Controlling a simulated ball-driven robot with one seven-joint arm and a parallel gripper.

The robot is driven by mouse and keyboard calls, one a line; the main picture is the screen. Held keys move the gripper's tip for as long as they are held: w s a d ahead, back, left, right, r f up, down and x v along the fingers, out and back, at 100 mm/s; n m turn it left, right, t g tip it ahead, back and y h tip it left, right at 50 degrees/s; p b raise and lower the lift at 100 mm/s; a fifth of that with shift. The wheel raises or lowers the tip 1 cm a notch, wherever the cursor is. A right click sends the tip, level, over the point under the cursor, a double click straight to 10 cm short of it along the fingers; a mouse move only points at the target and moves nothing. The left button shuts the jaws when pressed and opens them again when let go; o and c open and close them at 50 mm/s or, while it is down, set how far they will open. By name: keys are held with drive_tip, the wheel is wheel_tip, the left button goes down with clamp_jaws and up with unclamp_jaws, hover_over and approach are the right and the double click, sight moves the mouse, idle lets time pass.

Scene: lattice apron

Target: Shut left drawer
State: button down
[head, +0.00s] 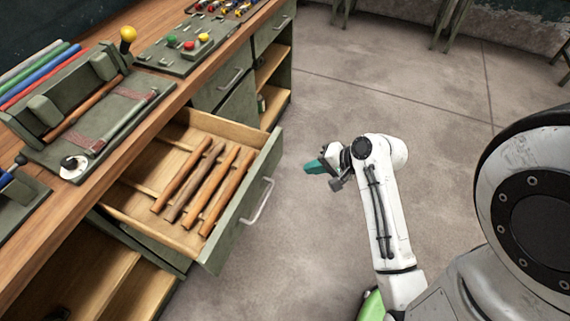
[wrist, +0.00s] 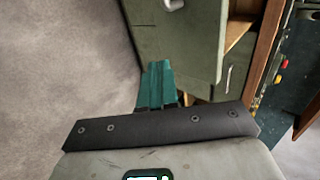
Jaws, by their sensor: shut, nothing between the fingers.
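The left drawer (head: 233,220) stands pulled out from the workbench in the head view, with a green front and a metal handle (head: 259,200). Several wooden handles (head: 196,188) lie side by side inside it. My gripper (head: 310,168) is shut and empty, with teal fingers, to the right of the drawer front and apart from it. In the wrist view the shut fingers (wrist: 158,76) point toward green cabinet fronts (wrist: 180,45); I cannot tell which front is the drawer's.
The wooden bench top (head: 170,98) holds a tool tray, coloured rods and a board with coloured knobs (head: 188,45). Other closed drawers (head: 232,78) and open shelves (head: 270,68) lie further along the bench. The concrete floor (head: 330,100) around my gripper is clear.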

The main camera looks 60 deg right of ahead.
sight(270, 168)
drive_tip(key=shift+w+r+p+x, duration=0.15)
drive_tip(key=shift+w+r+x, duration=0.2)
drive_tip(key=shift+x, duration=1.55)
drive_tip(key=shift+w+r+p+x, duration=0.1)
drive_tip(key=shift+w+r+x, duration=0.2)
drive_tip(key=shift+x, duration=1.55)
drive_tip(key=shift+w+r+p+x, duration=0.15)
drive_tip(key=shift+w+r+x, duration=0.15)
drive_tip(key=shift+x, duration=1.6)
drive_tip(key=shift+r, duration=0.1)
drive_tip(key=shift+w, duration=0.25)
drive_tip(key=w+b, duration=0.3)
drive_tip(key=w, duration=0.8)
drive_tip(key=w+a+b, duration=0.1)
drive_tip(key=w+b, duration=0.3)
drive_tip(key=w, duration=0.6)
drive_tip(key=w+b, duration=0.3)
drive_tip(key=w, duration=0.8)
drive_tip(key=shift+w+a, duration=0.15)
drive_tip(key=shift+w, duration=0.15)
drive_tip(key=shift+w+b, duration=0.55)
drive_tip(key=shift+w, duration=0.05)
drive_tip(key=shift+w+r, duration=0.15)
drive_tip(key=shift+w, duration=0.05)
